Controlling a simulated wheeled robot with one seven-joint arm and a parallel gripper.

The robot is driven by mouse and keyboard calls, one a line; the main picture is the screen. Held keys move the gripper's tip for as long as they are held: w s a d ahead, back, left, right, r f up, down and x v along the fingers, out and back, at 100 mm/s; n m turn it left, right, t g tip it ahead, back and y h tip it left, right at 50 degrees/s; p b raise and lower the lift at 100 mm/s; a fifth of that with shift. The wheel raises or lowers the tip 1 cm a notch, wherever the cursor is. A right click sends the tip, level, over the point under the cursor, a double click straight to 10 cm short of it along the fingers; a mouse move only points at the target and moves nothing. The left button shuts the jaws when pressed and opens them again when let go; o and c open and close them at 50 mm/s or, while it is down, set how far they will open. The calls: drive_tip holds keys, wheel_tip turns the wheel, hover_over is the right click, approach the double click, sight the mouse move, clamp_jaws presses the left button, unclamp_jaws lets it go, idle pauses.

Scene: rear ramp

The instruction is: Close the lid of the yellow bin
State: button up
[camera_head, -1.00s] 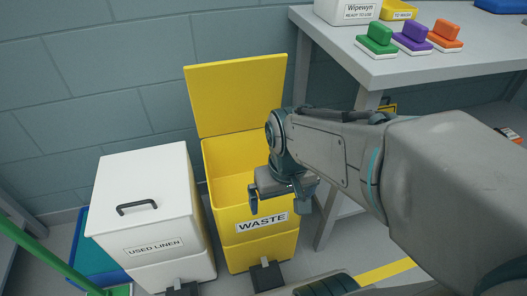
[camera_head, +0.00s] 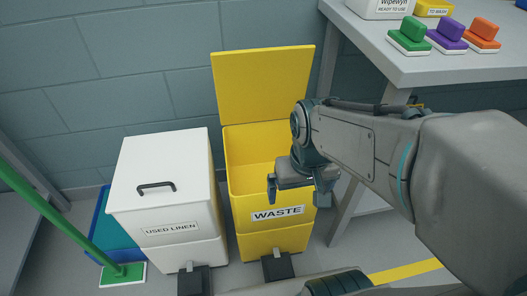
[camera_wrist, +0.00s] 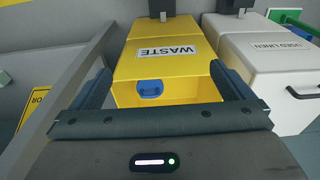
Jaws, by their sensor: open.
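The yellow bin (camera_head: 238,183), labelled WASTE, stands on the floor against the wall. Its yellow lid (camera_head: 264,86) is up, leaning back near the wall, and the bin's mouth is open. My gripper (camera_head: 299,198) is open and empty in front of the bin's upper right part and hides part of its opening. In the wrist view the bin (camera_wrist: 165,62) appears between the spread fingers of my gripper (camera_wrist: 166,88). A blue object (camera_wrist: 150,89) shows inside the bin there. I see no contact with the lid.
A white used linen bin (camera_head: 170,185) with a closed, handled top stands close on the left. A grey table (camera_head: 430,66) with green, purple and orange brushes is on the right. A green-handled tool (camera_head: 62,215) leans at far left.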

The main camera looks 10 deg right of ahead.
drive_tip(key=c, duration=1)
drive_tip(key=shift+w+r, duration=0.15)
drive_tip(key=shift+r, duration=0.05)
drive_tip(key=c, duration=0.5)
drive_tip(key=w+r+p, duration=0.2)
drive_tip(key=w+r, duration=0.1)
drive_tip(key=w+r+p, duration=0.3)
drive_tip(key=r, duration=0.1)
drive_tip(key=shift+a, duration=0.15)
clamp_jaws()
drive_tip(key=w+r+p, duration=0.6)
drive_tip(key=w+p, duration=0.3)
drive_tip(key=w, duration=0.3)
drive_tip(key=w+a+r+p, duration=0.1)
drive_tip(key=w+r+p, duration=0.7)
drive_tip(key=w, duration=0.5)
drive_tip(key=w+r+p, duration=0.5)
drive_tip(key=w+p, duration=0.4)
drive_tip(key=w, duration=0.3)
wheel_tip(320, 180, down, 12)
drive_tip(key=s+p, duration=0.2)
drive_tip(key=shift+r, duration=0.2)
